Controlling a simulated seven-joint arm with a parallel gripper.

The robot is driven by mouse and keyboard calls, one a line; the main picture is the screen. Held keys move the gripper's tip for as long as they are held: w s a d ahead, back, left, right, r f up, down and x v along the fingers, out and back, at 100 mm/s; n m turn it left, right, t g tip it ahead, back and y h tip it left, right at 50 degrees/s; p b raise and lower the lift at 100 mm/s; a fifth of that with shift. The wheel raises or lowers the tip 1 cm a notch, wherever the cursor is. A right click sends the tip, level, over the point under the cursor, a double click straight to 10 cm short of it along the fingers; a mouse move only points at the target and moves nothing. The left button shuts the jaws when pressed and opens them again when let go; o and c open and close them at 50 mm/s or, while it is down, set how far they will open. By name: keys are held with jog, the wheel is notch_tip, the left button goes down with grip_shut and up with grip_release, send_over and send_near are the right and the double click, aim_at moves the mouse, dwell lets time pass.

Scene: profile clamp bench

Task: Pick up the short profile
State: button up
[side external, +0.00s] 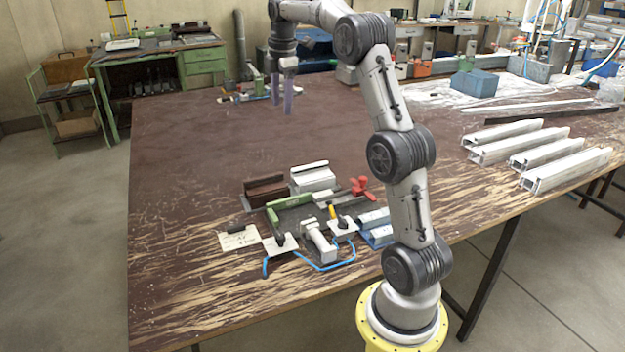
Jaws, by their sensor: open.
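Several pale metal profiles lie side by side on the right of the brown table. Two look shorter: the back one (502,132) and one nearer the front (546,152). Two look longer (518,146) (567,171). I cannot tell for certain which one is the short profile. My gripper (282,100) hangs fingers down above the back left part of the table, far from the profiles. Its two fingers are apart, with nothing seen between them. The clamp fixture (300,211) stands near the front middle, with green, red and yellow handles.
A brown block (266,190) and a white block (313,178) sit behind the fixture. A blue hose (325,267) curls in front. Dark and pale bars (540,112) and a blue box (474,82) lie behind the profiles.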

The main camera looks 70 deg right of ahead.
jog(key=m+g, duration=0.1)
jog(key=m, duration=0.1)
send_over(310, 165)
notch_tip(310, 165, down, 9)
jog(key=shift+y, duration=0.4)
notch_tip(310, 165, down, 13)
jog(key=shift+f, duration=0.1)
grip_shut()
dwell(0.8)
